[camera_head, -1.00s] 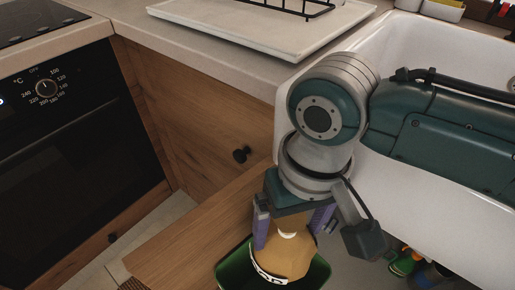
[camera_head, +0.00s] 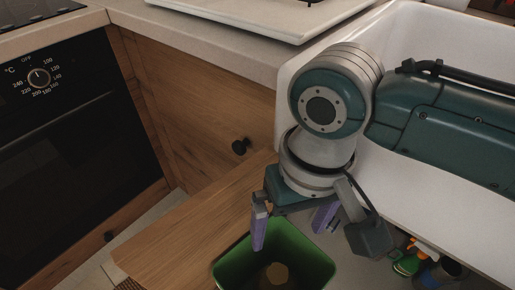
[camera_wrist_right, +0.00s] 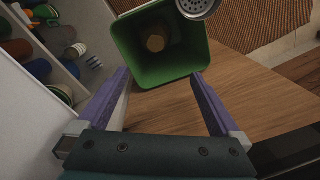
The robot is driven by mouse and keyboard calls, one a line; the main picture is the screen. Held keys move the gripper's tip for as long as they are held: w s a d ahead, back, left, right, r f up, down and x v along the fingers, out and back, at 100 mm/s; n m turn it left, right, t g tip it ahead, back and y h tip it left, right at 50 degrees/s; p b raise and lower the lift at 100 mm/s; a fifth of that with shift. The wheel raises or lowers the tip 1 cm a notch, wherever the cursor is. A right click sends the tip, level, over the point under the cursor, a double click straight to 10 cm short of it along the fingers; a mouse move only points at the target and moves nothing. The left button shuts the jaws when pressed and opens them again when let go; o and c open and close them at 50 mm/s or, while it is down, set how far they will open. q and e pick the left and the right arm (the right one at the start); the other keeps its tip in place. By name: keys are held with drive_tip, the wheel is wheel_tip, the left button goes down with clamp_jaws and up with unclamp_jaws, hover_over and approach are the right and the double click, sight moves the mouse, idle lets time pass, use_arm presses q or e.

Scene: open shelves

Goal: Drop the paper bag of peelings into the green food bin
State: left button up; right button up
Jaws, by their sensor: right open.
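The green food bin (camera_head: 305,255) stands open below my right gripper, beside the open wooden door. It also shows at the top of the right wrist view (camera_wrist_right: 185,58). The paper bag (camera_head: 278,273) is a small brown shape low inside the bin, clear of the fingers; it shows as a brown patch in the right wrist view (camera_wrist_right: 155,43). Whether it rests on the bin floor I cannot tell. My right gripper (camera_head: 291,226) is open and empty, its purple fingers (camera_wrist_right: 160,76) spread above the bin's near rim. My left gripper is not in view.
The white sink (camera_head: 420,30) is behind and under my right arm. The wooden door (camera_head: 185,230) stands open left of the bin. Bottles (camera_head: 408,263) stand to the bin's right. A black oven (camera_head: 75,130) is at the left.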

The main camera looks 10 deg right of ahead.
wheel_tip(320, 180, up, 19)
drive_tip(key=p, duration=0.6)
drive_tip(key=shift+r, duration=0.15)
drive_tip(key=s+a+r+n+t+y+p, duration=0.15)
drive_tip(key=s+r+p, duration=0.3)
drive_tip(key=p, duration=0.45)
drive_tip(key=s+d+r+t+h+p, duration=0.2)
drive_tip(key=s+d+r+p, duration=0.5)
drive_tip(key=d, duration=0.4)
wheel_tip(320, 180, up, 36)
drive_tip(key=p, duration=3.7)
drive_tip(key=shift+s+a, duration=0.25)
drive_tip(key=shift+s, duration=0.1)
